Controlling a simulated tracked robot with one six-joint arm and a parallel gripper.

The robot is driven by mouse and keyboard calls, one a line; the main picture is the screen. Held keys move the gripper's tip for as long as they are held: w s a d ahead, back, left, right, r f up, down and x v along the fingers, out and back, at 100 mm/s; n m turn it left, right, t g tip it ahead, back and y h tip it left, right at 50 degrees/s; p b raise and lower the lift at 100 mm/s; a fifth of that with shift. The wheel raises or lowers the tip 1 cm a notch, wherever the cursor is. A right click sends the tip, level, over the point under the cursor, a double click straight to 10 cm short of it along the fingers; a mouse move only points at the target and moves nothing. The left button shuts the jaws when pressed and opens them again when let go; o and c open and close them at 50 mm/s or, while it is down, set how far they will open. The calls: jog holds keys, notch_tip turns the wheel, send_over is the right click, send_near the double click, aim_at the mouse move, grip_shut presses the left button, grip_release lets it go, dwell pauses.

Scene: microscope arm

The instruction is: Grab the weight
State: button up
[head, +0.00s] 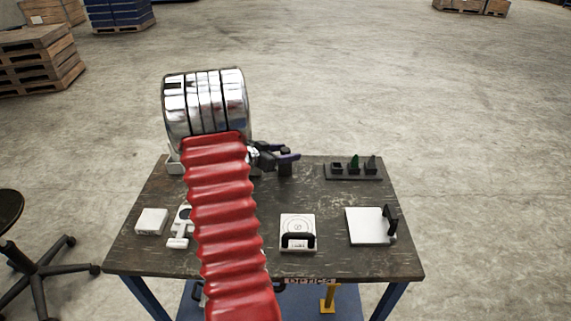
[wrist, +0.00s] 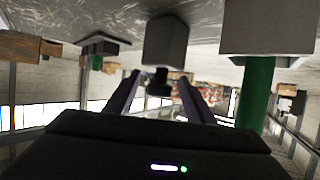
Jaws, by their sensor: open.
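My gripper (head: 285,156) is open, with dark purple fingers, over the back middle of the table. In the wrist view, which looks upside down, the two fingers (wrist: 157,90) are apart with nothing held between them. A grey block with a small black knob (wrist: 165,40) shows in line with the gap, beyond the fingers; it may be the weight, but I cannot tell for sure. In the head view a small dark block (head: 286,169) stands just below the fingers. I cannot tell whether they touch.
A dark rack (head: 353,177) with several small pieces stands at the back right. In the wrist view a green cylinder (wrist: 254,92) is at right. A white box (head: 151,221), a white plate with black handle (head: 298,226) and a silver plate (head: 366,226) lie on the worn table (head: 335,262).

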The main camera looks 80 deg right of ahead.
jog(key=shift+c, duration=0.7)
grip_shut()
jog(key=shift+r, duration=0.15)
dwell(0.9)
